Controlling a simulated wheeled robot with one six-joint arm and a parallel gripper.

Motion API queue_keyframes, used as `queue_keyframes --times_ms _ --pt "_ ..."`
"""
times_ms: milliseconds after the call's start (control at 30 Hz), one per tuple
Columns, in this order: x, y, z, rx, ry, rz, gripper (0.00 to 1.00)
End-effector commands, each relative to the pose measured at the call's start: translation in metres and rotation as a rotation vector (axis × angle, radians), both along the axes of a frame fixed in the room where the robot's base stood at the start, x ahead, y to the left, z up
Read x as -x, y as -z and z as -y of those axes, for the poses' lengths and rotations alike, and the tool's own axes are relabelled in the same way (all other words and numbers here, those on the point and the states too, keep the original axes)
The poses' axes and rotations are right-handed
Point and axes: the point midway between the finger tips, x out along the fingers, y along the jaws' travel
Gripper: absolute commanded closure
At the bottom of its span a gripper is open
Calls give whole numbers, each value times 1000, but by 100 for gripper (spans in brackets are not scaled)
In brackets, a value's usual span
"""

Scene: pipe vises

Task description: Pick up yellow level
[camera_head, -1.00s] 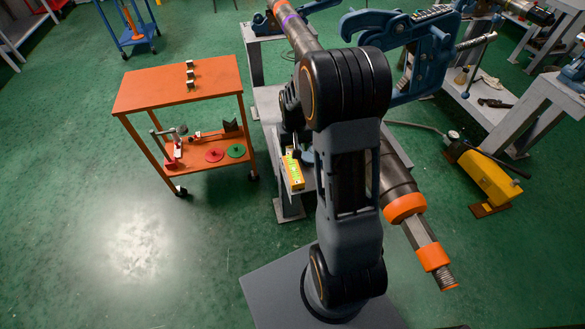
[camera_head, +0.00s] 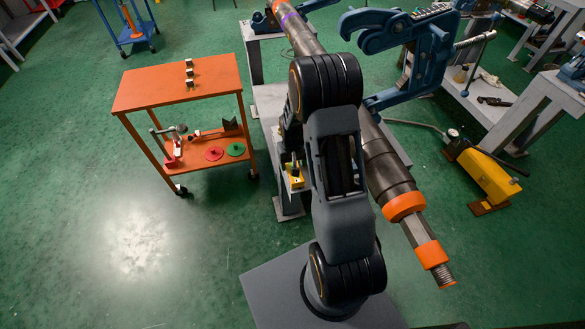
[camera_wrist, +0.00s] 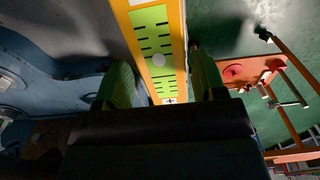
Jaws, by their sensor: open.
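The yellow level (camera_wrist: 157,45) has a yellow frame and a green face with black marks. In the wrist view it runs from the top edge down between the two fingers of my gripper (camera_wrist: 160,75), which is open.
A long pipe (camera_head: 385,165) runs behind my arm. A blue vise (camera_head: 425,60) and a yellow pump (camera_head: 490,177) are at right.

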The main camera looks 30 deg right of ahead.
Motion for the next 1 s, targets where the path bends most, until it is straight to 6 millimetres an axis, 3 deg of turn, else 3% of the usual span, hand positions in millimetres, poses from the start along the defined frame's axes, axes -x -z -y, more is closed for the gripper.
queue_keyframes --times_ms 200,533,1000 --pt "0 25 -1 0 0 -2 36" --pt "-1 30 -1 0 0 1 36" --pt "-1 30 -1 0 -1 1 80"
